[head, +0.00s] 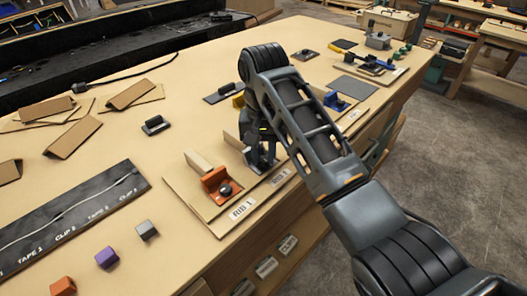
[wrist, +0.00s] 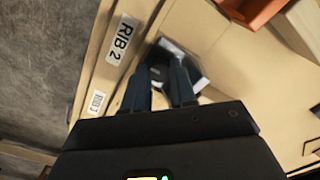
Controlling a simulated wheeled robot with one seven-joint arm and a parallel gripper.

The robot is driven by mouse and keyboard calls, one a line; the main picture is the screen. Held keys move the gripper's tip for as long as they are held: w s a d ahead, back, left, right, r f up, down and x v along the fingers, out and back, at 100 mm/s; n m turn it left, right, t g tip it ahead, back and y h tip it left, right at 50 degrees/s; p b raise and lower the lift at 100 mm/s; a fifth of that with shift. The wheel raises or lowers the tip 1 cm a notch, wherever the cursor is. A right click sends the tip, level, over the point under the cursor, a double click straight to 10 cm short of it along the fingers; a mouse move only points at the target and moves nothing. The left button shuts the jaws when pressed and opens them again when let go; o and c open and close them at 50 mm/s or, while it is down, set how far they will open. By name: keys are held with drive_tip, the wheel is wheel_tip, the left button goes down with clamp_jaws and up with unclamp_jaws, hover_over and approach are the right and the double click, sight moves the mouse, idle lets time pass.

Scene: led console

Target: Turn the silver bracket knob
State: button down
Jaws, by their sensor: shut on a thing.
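The silver bracket (wrist: 196,72) shows in the wrist view beyond my fingers, beside the RIB 2 label. Its dark knob (wrist: 156,72) lies at my fingertips and is partly hidden by them. My gripper (wrist: 167,76) points down and is shut on the knob. In the head view my gripper (head: 262,160) is over the RIB 2 station, and my wrist and arm hide most of the silver bracket and the knob there.
An orange bracket (head: 216,184) with a black knob stands at RIB 1, left of my gripper. A blue bracket (head: 335,102) stands farther back right. Orange, purple and grey blocks and a black tape strip (head: 75,215) lie at the front left.

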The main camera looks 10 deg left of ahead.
drive_tip(key=m, duration=0.4)
drive_tip(key=shift+w+r+m, duration=0.15)
drive_tip(key=shift+r+m, duration=0.15)
drive_tip(key=m, duration=0.8)
drive_tip(key=shift+a+m, duration=0.1)
drive_tip(key=shift+m, duration=0.3)
drive_tip(key=shift+r+m, duration=0.1)
drive_tip(key=shift+m, duration=2)
drive_tip(key=c, duration=1.2)
unclamp_jaws()
drive_tip(key=shift+o, duration=0.2)
drive_tip(key=shift+f, duration=0.2)
